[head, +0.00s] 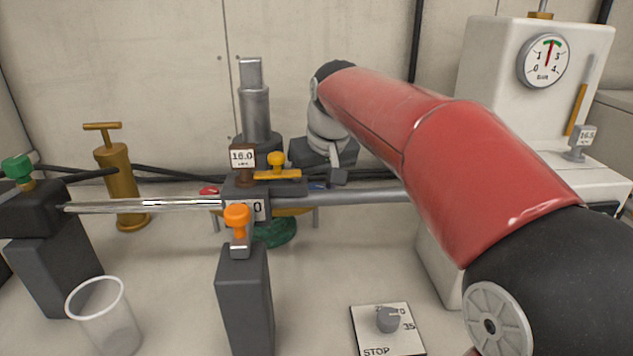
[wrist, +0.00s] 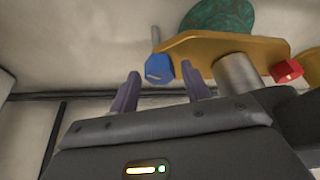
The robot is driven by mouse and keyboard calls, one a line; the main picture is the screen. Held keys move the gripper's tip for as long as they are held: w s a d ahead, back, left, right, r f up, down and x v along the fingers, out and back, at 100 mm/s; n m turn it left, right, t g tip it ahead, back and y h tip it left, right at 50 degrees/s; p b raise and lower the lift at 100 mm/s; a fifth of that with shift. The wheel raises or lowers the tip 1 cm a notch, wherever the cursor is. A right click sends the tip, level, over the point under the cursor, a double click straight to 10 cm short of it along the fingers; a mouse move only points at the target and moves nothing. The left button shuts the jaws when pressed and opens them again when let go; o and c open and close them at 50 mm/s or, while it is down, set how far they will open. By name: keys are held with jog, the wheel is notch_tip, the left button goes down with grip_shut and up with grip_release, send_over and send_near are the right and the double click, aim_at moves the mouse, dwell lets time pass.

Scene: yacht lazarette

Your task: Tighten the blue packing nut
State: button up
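The blue packing nut (wrist: 158,68) sits at one end of a brass flange (wrist: 215,45) in the wrist view. A small blue bit of it (head: 316,186) shows beside the shaft in the head view. My gripper (wrist: 163,84) is open, with its two dark purple fingers apart. In the wrist view the nut appears between and just beyond the fingertips; I cannot tell whether either finger touches it. In the head view my gripper (head: 335,160) is behind the shaft, its fingers mostly hidden. A red nut (wrist: 287,70) is at the flange's other end, also showing in the head view (head: 208,190).
A polished shaft (head: 145,205) runs across the bench through dark blocks.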

jog(key=shift+o, duration=0.5)
jog(key=a+v, duration=0.1)
jog(key=v, duration=0.6)
jog(key=shift+d+r, duration=0.35)
jog(key=shift+d, duration=0.2)
jog(key=shift+s, duration=0.2)
